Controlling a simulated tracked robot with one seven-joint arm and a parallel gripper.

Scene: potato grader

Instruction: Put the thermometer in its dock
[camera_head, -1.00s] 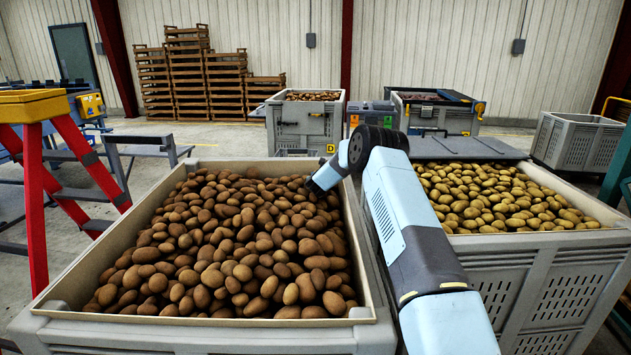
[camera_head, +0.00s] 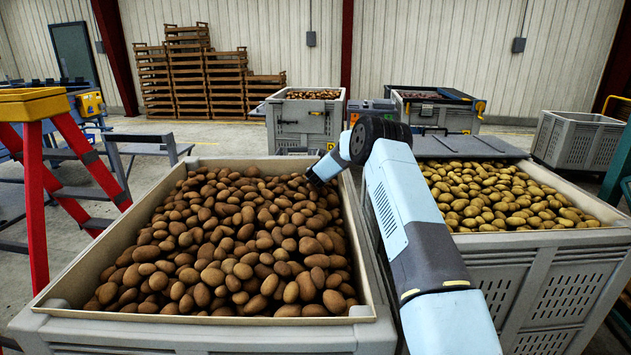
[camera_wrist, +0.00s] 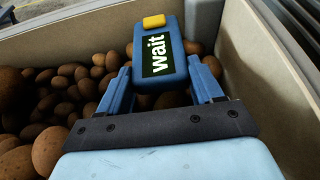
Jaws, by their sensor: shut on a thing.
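The thermometer (camera_wrist: 160,55) is a blue block with a yellow button at its top end and a dark display reading "wait". My gripper (camera_wrist: 162,78) is shut on it, one blue finger on each side, in the wrist view. Potatoes lie below and behind it; I cannot tell whether its far end touches them. In the head view my gripper (camera_head: 315,179) is small and dark at the far right part of the brown potato bin, and the thermometer cannot be made out there. I cannot identify the dock in either view.
The brown potato bin (camera_head: 374,300) has raised pale walls, seen close in the wrist view (camera_wrist: 262,70). A second potato bin (camera_head: 550,290) stands to the right. A red stand with a yellow top (camera_head: 33,105) is at left. More bins and stacked crates (camera_head: 190,80) stand behind.

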